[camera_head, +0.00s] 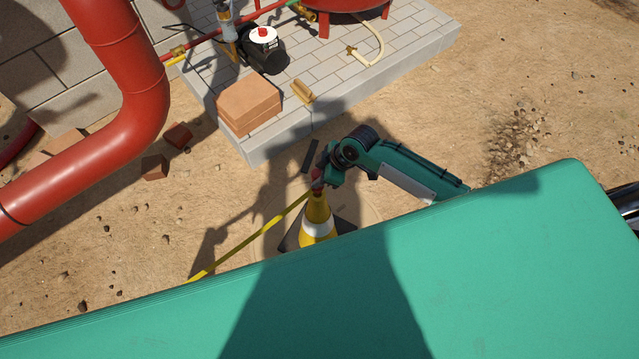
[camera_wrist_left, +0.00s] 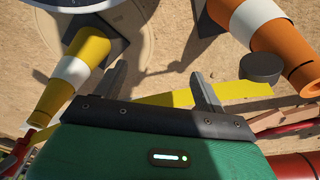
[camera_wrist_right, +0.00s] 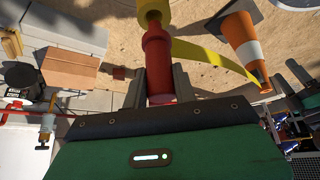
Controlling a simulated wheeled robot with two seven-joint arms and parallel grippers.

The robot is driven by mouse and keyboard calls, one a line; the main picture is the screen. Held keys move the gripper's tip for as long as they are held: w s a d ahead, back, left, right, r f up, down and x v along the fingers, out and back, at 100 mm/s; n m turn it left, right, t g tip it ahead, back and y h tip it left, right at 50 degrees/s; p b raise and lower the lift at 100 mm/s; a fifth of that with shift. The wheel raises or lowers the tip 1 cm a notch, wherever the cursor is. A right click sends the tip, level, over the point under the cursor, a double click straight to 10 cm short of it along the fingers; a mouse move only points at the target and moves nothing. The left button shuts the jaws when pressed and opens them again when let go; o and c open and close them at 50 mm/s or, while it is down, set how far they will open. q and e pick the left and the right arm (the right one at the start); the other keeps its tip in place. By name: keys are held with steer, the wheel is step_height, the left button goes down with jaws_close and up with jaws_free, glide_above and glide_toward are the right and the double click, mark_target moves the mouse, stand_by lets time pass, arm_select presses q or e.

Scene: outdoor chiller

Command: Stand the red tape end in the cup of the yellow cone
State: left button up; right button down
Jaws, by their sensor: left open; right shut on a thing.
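The yellow cone (camera_head: 317,222) with a white band stands on the sandy ground in the head view. It also shows in the left wrist view (camera_wrist_left: 86,47). My right gripper (camera_head: 319,174) is at the cone's top, shut on the red tape end (camera_wrist_right: 158,68). In the right wrist view, a yellow part (camera_wrist_right: 153,12) lies just beyond the red end. I cannot tell whether the red end is inside the cup. The yellow tape (camera_head: 245,239) runs from the cone's top to the lower left. My left gripper (camera_wrist_left: 160,88) is open, with the tape below its fingers.
An orange cone (camera_wrist_right: 239,36) with a white band stands at the tape's other side. A red pipe (camera_head: 130,90), loose bricks (camera_head: 154,167) and a paved slab (camera_head: 400,50) with a brick stack (camera_head: 249,103) lie around. Bare sand is free at the right.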

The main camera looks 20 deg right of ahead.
step_height(320, 180, down, 4)
steer(key=shift+r+b, duration=0.1)
steer(key=shift+b, duration=0.2)
steer(key=shift+f, duration=0.4)
steer(key=shift+s, duration=0.1)
steer(key=c, duration=1.1)
jaws_free()
steer(key=shift+f, duration=0.15)
arm_select(q)
steer(key=shift+w+r, duration=0.15)
steer(key=shift+r, duration=0.55)
